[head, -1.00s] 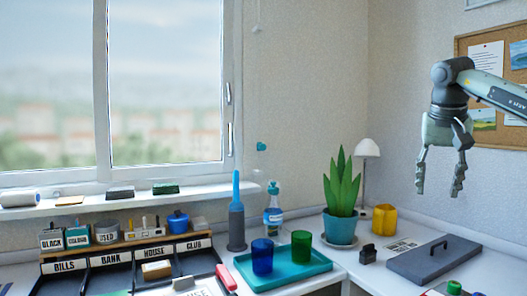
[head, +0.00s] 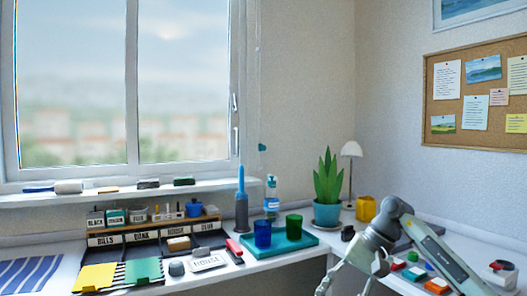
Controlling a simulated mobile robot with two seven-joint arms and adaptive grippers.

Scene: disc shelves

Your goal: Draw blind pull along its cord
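The blind pull is a small teal knob (head: 262,147) hanging in front of the wall, just right of the window frame. Its thin pale cord (head: 259,95) runs straight up from it along the wall, with a small pale bead partway up. Nothing touches the pull. My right gripper (head: 347,286) is low at the bottom edge of the view, below and right of the pull and well apart from it. Its fingers look spread with nothing between them; their tips are partly cut off. My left gripper is not in view.
Below the pull stand a blue-topped bottle (head: 271,197), a grey-and-blue cylinder (head: 241,203), and a teal tray (head: 294,242) with blue and green cups. A potted plant (head: 327,190) and lamp (head: 350,150) stand to the right. A sorter (head: 133,243) fills the left desk.

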